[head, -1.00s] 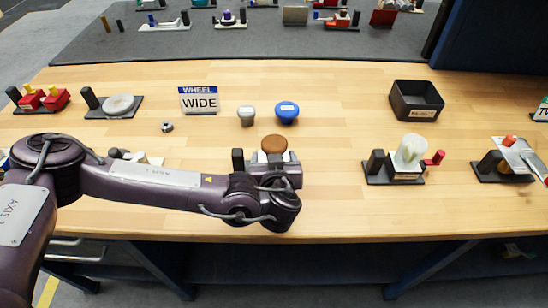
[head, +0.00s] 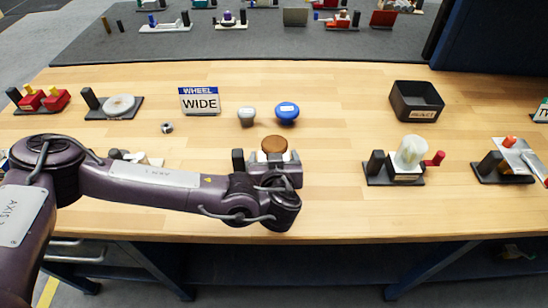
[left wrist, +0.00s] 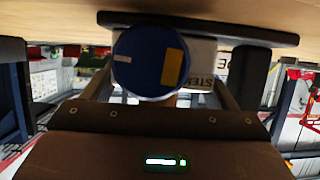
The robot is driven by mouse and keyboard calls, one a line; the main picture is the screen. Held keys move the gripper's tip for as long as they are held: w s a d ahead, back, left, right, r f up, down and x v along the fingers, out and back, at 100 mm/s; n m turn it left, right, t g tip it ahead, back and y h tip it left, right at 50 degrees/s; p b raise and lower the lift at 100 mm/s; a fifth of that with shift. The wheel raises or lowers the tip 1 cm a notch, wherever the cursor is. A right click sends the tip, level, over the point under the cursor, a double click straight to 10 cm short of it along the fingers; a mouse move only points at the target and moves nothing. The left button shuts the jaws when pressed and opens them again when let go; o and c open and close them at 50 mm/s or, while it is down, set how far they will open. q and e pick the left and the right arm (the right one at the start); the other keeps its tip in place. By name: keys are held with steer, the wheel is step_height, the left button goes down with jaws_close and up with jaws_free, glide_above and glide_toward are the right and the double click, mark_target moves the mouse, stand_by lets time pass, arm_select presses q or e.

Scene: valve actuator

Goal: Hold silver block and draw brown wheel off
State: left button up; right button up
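The brown wheel (head: 274,145) sits on top of the silver block, just beyond my left gripper in the head view. The silver block (head: 295,171) is mostly hidden behind that gripper. My left gripper (left wrist: 162,80) has its fingers apart, one on each side of the block. The block also shows in the left wrist view with a label ending in "STEM" (left wrist: 203,86), partly behind a blue disc (left wrist: 150,62) with a yellow patch. I cannot tell whether the fingers press on it. The wheel is not clear in the left wrist view. My right gripper is out of view.
A black post (head: 238,160) stands left of the block. A grey knob (head: 247,116) and a blue knob (head: 287,112) stand behind it. A "WHEEL WIDE" sign (head: 200,101) is at back left, a black bin (head: 416,101) at back right. The wood between block and right fixture (head: 409,158) is clear.

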arm_select(q)
steer(key=o, duration=0.3)
steer(key=shift+s, duration=0.1)
steer(key=v, duration=1.2)
steer(key=shift+f, duration=0.1)
